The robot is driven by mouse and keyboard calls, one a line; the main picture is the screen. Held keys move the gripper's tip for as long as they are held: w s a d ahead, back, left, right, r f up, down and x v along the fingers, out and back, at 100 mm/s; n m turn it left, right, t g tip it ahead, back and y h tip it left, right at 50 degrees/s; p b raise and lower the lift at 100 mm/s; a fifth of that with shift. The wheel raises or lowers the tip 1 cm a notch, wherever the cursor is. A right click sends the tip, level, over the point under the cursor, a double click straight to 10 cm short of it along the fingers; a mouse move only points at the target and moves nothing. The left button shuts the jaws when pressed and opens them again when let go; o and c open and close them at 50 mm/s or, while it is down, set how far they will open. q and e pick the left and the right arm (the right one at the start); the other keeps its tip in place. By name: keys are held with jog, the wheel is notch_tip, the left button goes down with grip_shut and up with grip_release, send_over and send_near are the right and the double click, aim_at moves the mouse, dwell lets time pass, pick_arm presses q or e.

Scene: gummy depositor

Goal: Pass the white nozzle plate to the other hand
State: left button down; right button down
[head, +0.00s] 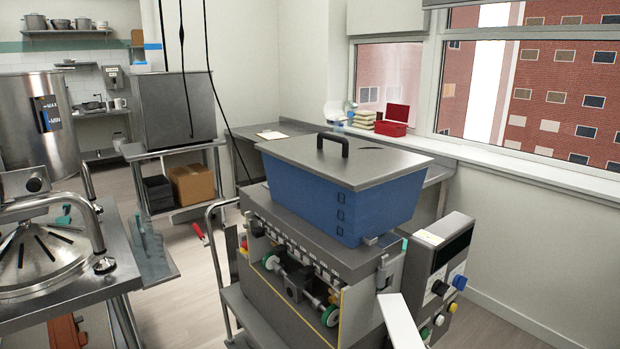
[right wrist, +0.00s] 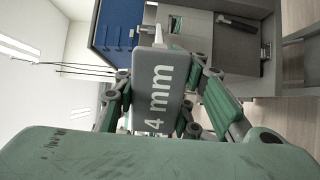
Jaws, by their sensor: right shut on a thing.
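The white nozzle plate (right wrist: 158,95) is in the right wrist view, its end face marked "4 mm". My right gripper (right wrist: 158,78) is shut on it, with a finger on either side. The plate's far part is mostly hidden behind its marked end. In the head view a white strip (head: 400,322) rises from the bottom edge in front of the depositor and looks like the same plate. My right gripper is below the head view, and my left gripper shows in neither view.
The gummy depositor (head: 300,250) stands close ahead, with a blue hopper (head: 340,200) under a grey lid. Its control box (head: 437,265) is on the right. A steel table (head: 95,275) with a domed lid stands at left. Floor shows between them.

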jog(key=shift+w+a+h, duration=0.3)
jog(key=shift+w+a, duration=0.05)
jog(key=shift+a, duration=0.45)
jog(key=shift+a+f, duration=0.1)
jog(key=shift+a, duration=0.1)
jog(key=shift+s+d+r+m, duration=0.3)
jog(key=shift+d+r, duration=0.1)
jog(key=shift+d, duration=0.15)
